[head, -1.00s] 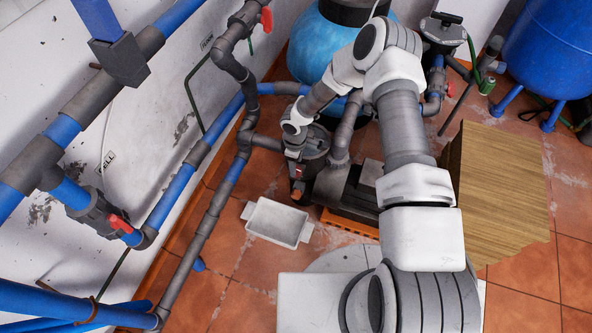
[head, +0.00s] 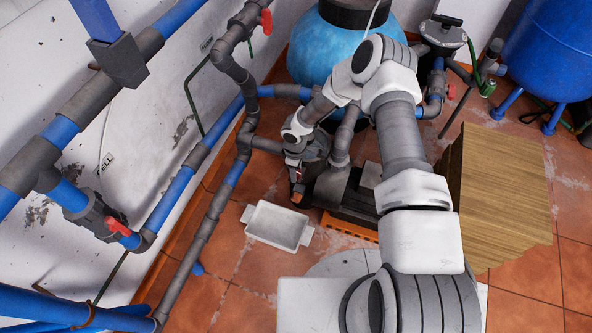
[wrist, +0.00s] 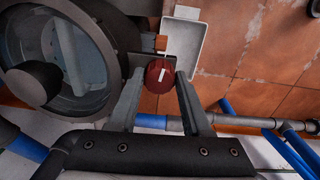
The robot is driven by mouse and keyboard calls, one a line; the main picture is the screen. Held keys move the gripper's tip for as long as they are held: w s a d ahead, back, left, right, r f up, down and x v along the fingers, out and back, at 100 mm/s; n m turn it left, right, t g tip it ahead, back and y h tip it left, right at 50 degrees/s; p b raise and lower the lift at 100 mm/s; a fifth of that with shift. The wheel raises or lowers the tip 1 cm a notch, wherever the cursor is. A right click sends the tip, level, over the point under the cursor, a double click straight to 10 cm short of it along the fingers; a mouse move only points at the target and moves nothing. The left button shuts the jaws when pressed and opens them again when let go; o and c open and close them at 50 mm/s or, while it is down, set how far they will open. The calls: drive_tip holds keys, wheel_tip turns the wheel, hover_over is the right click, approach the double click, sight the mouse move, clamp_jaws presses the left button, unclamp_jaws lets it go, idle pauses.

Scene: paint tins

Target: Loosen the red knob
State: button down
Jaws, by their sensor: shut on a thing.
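The red knob (wrist: 158,77) is round with a white mark on its face and shows in the middle of the wrist view. It sits beside a dark housing with a clear round lid (wrist: 72,58). My gripper (wrist: 161,84) is shut on the knob, with one finger on each side of it. In the head view my gripper (head: 297,186) points down at the pump strainer by the wall pipes. The knob is too small and covered to make out clearly there.
A white tray (head: 275,225) lies on the tiled floor in front of the pump. Grey and blue pipes (head: 178,203) run along the wall at left. A wooden box (head: 500,190) stands at right. A light blue tank (head: 325,50) stands behind.

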drive_tip(key=shift+n, duration=0.4)
drive_tip(key=n+b, duration=0.1)
drive_tip(key=n, duration=0.2)
drive_tip(key=shift+n, duration=0.4)
drive_tip(key=n+b, duration=0.1)
drive_tip(key=n, duration=0.4)
drive_tip(key=shift+d+n, duration=0.1)
drive_tip(key=shift+n, duration=0.2)
drive_tip(key=n, duration=0.5)
drive_tip(key=shift+w+y, duration=0.1)
drive_tip(key=shift+y, duration=0.2)
drive_tip(key=shift+n, duration=2.4)
drive_tip(key=c, duration=0.6)
unclamp_jaws()
